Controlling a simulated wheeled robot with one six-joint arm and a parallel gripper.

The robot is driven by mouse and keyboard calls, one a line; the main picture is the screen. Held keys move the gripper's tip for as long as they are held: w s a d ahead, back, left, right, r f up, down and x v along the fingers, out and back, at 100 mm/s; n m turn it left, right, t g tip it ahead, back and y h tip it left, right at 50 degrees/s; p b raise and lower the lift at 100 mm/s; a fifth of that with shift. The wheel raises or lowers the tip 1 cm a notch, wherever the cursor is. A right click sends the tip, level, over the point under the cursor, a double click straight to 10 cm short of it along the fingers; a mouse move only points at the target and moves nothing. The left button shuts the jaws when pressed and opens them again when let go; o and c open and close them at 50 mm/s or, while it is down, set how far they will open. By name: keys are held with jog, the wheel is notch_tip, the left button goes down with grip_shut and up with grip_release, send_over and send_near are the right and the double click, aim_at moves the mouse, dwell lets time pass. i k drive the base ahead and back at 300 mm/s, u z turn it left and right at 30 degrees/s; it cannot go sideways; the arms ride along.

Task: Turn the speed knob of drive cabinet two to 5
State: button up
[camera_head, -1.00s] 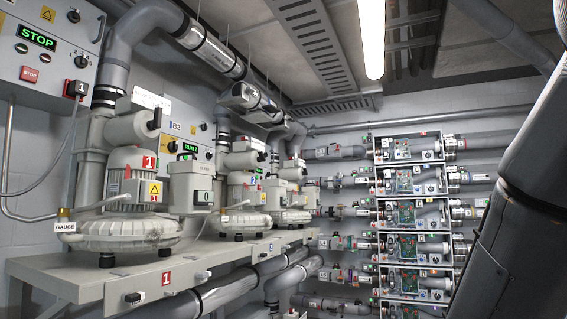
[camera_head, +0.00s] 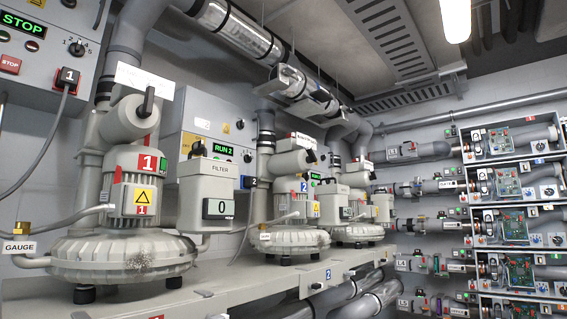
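Drive cabinet two (camera_head: 193,112) is the grey box on the wall behind the first blower, partly hidden by that blower and its filter box. Its green display (camera_head: 208,150) reads "RUN 2". A small dark knob (camera_head: 248,157) is on its front, right of the display; its scale is too small to read. Cabinet one (camera_head: 45,52) at the upper left shows "STOP" and has a black knob (camera_head: 77,48) with a numbered scale. My gripper is not in view.
Blower one (camera_head: 118,245) and its filter box (camera_head: 208,185) stand on a grey bench (camera_head: 190,295) in front of cabinet two. More blowers (camera_head: 300,215) stand farther along. Racks with circuit boards (camera_head: 515,190) and pipes line the right wall. Ducts run overhead.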

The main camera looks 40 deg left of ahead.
aim_at(247, 158)
jog(key=u, duration=0.25)
jog(key=i, duration=0.85)
jog(key=u, duration=0.5)
